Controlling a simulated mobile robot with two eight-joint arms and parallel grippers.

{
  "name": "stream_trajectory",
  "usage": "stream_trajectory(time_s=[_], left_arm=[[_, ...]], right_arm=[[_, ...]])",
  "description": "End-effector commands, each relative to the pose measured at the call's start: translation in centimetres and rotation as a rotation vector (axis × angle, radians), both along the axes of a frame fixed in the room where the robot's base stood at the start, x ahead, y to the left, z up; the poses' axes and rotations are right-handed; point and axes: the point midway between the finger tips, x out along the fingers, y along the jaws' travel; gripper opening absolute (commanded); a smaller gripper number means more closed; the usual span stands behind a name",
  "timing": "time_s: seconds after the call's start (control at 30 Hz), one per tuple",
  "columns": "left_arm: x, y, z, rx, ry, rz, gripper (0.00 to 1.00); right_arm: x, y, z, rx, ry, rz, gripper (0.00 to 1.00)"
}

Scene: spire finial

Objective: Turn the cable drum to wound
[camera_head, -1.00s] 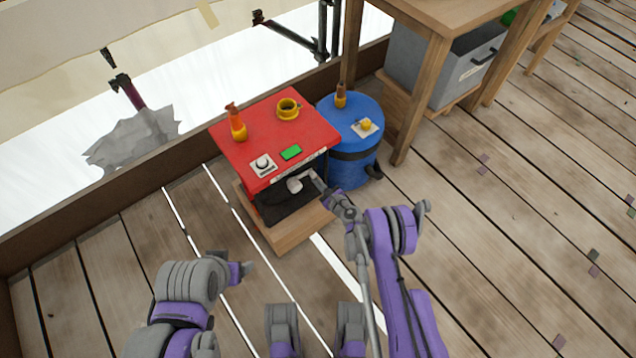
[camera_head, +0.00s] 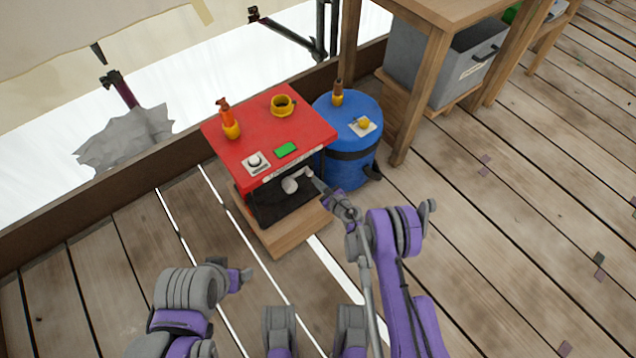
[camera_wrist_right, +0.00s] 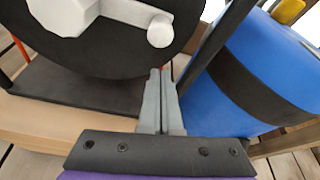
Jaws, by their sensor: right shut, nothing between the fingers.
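The cable drum shows in the right wrist view as a black disc (camera_wrist_right: 115,55) with a white crank (camera_wrist_right: 90,15). The crank ends in a round white knob (camera_wrist_right: 160,31) at the disc's right side. In the head view the white crank (camera_head: 291,185) shows under the red top (camera_head: 270,135) of the housing. My right gripper (camera_wrist_right: 160,72) is shut and empty, its fingertips just below the knob, near the disc's lower right edge; I cannot tell whether they touch. My left gripper (camera_head: 243,277) hangs at lower left, away from the drum, its jaws unclear.
The red top carries an orange bottle (camera_head: 229,120), a yellow cup (camera_head: 283,105), a green block (camera_head: 286,149) and a white knob plate (camera_head: 256,163). A blue barrel (camera_head: 352,172) stands close on the right. A dark post (camera_wrist_right: 215,45) rises right of my fingers.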

Motion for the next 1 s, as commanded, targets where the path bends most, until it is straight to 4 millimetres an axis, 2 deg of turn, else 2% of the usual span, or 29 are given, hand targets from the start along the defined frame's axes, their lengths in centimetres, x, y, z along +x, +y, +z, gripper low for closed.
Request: stream_trajectory(time_s=[0.03,0.3,0.5,0.87,0.97,1.0], left_arm=[[0.2,0.0,-0.8,0.0,-0.003,0.0,0.71],[-0.1,0.0,0.8,0.0,0.0,0.0,0.71],[-0.2,0.0,1.2,0.0,0.0,0.0,0.71],[-0.2,0.0,1.3,0.0,0.0,0.0,0.71],[-0.2,0.0,1.3,0.0,0.0,0.0,0.71],[-0.2,0.0,1.3,0.0,0.0,0.0,0.71]], right_arm=[[0.4,0.0,-1.0,0.0,-0.003,-0.001,0.0],[-5.1,-3.0,1.5,0.0,0.0,-0.004,0.0],[-7.4,-4.2,2.2,0.0,-0.001,-0.002,0.0],[-8.1,-4.5,2.4,0.001,0.0,-0.002,0.0],[-7.6,-4.8,3.4,0.03,0.005,-0.026,0.0],[-7.1,-5.0,4.4,0.059,0.011,-0.05,0.0]])
